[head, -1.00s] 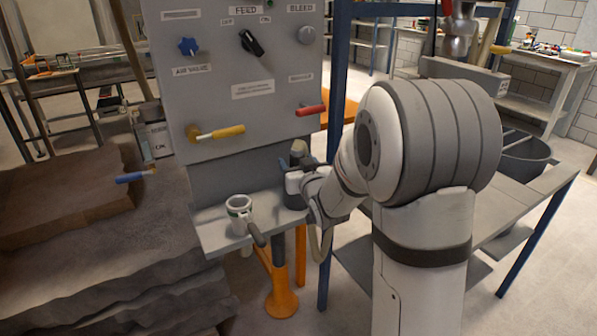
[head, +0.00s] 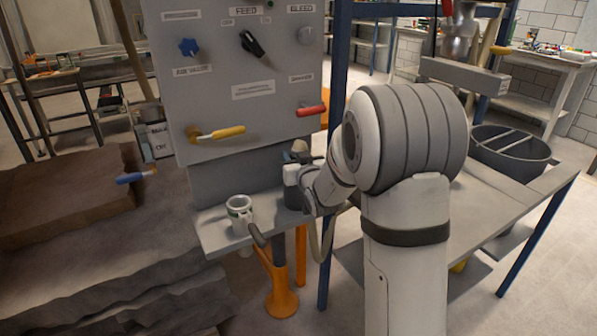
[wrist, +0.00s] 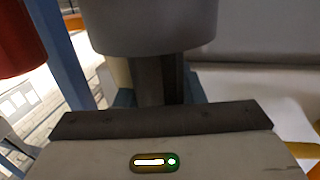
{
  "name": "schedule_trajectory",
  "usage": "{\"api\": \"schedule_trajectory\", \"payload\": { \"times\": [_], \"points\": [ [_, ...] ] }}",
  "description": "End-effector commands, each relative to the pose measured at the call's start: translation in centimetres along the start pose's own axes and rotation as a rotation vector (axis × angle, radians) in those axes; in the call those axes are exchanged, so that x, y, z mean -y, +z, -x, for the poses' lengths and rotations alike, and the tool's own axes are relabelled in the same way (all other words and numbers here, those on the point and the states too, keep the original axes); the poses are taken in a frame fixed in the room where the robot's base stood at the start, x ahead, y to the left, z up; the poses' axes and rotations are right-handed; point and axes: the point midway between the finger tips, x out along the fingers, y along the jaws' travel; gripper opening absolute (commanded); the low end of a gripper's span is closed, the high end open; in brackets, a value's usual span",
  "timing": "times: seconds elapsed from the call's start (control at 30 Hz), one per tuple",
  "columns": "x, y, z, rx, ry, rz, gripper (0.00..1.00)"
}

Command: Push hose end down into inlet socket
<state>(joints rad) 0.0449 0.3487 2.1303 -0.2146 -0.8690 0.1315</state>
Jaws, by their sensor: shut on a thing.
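My gripper (head: 291,178) is at the right part of the grey shelf below the panel, shut on what appears to be the hose end. In the wrist view a grey cylinder (wrist: 150,28) fills the top, just beyond my jaws (wrist: 165,88). A pale hose (head: 327,238) hangs in a loop right of the shelf. A dark cylindrical fitting (head: 292,198) shows under my gripper, apparently the inlet socket. My gripper hides the meeting of hose end and socket, so I cannot tell how deep it sits.
The grey panel (head: 255,70) behind has knobs, a yellow lever (head: 222,132) and a red lever (head: 311,110). A blue post (head: 335,150) stands close right.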

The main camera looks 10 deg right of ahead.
Motion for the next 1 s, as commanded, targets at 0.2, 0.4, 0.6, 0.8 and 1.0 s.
{"api": "schedule_trajectory", "payload": {
  "times": [0.2,0.4,0.6,0.8,1.0],
  "points": [
    [0.0,0.0,0.0,0.0,0.001,0.0,0.07],
    [-0.1,-0.1,0.0,-0.002,0.001,0.0,0.03],
    [-0.1,-0.5,0.2,-0.003,0.001,0.001,0.03],
    [-0.2,-2.6,0.5,-0.006,0.001,0.001,0.03],
    [-0.2,-5.9,0.7,-0.007,0.001,0.002,0.03]
  ]
}}
